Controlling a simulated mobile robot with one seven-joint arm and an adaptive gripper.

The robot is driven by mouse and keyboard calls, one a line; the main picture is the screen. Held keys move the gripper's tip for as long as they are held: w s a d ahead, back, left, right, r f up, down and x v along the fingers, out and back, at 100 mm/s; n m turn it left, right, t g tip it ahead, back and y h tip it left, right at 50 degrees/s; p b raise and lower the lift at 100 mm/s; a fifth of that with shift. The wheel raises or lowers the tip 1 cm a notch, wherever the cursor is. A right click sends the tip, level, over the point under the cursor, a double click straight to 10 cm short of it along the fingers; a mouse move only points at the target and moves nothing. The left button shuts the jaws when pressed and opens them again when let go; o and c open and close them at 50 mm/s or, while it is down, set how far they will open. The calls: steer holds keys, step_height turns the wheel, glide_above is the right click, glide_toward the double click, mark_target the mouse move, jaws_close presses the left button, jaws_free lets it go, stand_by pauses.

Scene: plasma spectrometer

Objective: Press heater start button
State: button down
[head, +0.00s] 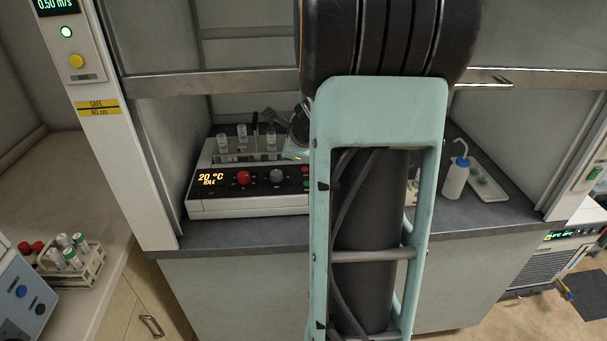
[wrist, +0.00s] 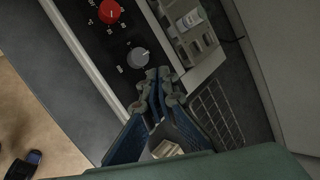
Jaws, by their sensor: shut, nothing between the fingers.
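The heater block (head: 250,206) stands in the fume hood, with a dark front panel reading 20 °C. A red knob (head: 243,177) and a grey knob (head: 276,176) are on the panel. The gripper covers the button area there. I cannot tell whether the tips touch the panel.
Capped vials (head: 243,133) stand in the heater's top. A wash bottle (head: 456,178) and a white tray (head: 486,180) are right of my arm. The hood's sash bar (head: 220,82) crosses above the heater. A tube rack (head: 84,268) stands on the left bench.

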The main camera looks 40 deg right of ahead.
steer(key=d+m, duration=0.1)
steer(key=s+d+m, duration=0.1)
steer(key=d+m, duration=0.2)
steer(key=d, duration=0.1)
steer(key=shift+s+r+h, duration=0.2)
steer(key=shift+r+h, duration=0.05)
steer(key=shift+h, duration=0.05)
step_height(320, 180, down, 9)
steer(key=b, duration=0.8)
steer(key=shift+r, duration=0.1)
stand_by(1.1)
steer(key=shift+f+b, duration=0.45)
steer(key=shift+b, duration=0.2)
steer(key=shift+f+b, duration=0.4)
stand_by(0.3)
steer(key=shift+r, duration=0.1)
steer(key=shift+r+p, duration=0.75)
